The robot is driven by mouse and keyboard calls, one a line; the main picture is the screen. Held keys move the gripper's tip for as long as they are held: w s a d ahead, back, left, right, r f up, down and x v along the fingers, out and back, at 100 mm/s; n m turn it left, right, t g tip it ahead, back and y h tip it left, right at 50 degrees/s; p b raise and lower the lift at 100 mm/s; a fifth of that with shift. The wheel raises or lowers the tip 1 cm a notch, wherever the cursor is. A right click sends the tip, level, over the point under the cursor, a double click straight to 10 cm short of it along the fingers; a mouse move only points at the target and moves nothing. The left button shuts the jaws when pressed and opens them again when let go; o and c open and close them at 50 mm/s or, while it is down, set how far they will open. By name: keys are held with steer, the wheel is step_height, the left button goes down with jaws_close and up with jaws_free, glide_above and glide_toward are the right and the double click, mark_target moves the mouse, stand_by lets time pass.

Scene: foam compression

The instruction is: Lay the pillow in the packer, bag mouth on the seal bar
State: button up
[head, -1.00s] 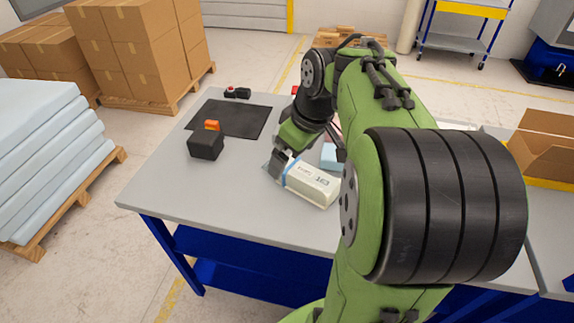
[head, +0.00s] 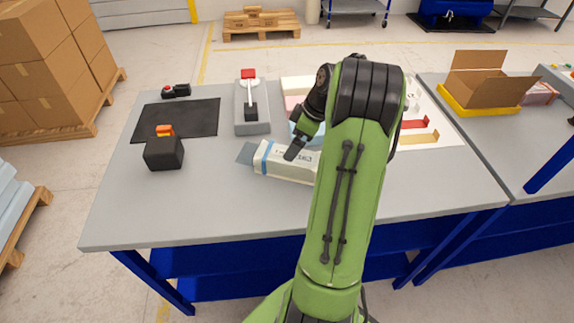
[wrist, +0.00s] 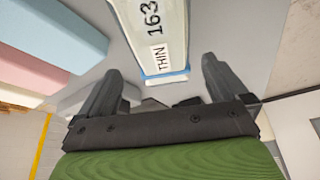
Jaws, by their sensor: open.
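The pillow (head: 287,163) is a cream block with a blue band near its left end and a greyish flap beyond it, lying on the grey table. In the wrist view the pillow (wrist: 160,30) shows "THIN" and "163", its blue-banded end toward my gripper. My gripper (head: 293,150) is at the pillow in the head view; in the wrist view my gripper (wrist: 160,85) is open, fingers apart on either side of the banded end. Whether they touch it, I cannot tell. A grey device with a red-topped lever (head: 251,120) stands behind the pillow, possibly the packer. My arm hides the pillow's right end.
A black block with an orange top (head: 164,153) stands left of the pillow, before a dark mat (head: 180,118). Pink and blue foam slabs (wrist: 60,30) lie near the pillow. An open carton (head: 487,80) sits on the right table. The table's front left is clear.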

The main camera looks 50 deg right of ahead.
mark_target(282, 162)
steer(key=b+x, duration=0.1)
steer(key=x, duration=0.4)
steer(key=shift+w+f, duration=0.1)
steer(key=shift+f, duration=0.25)
steer(key=shift+r, duration=0.1)
steer(key=c, duration=0.8)
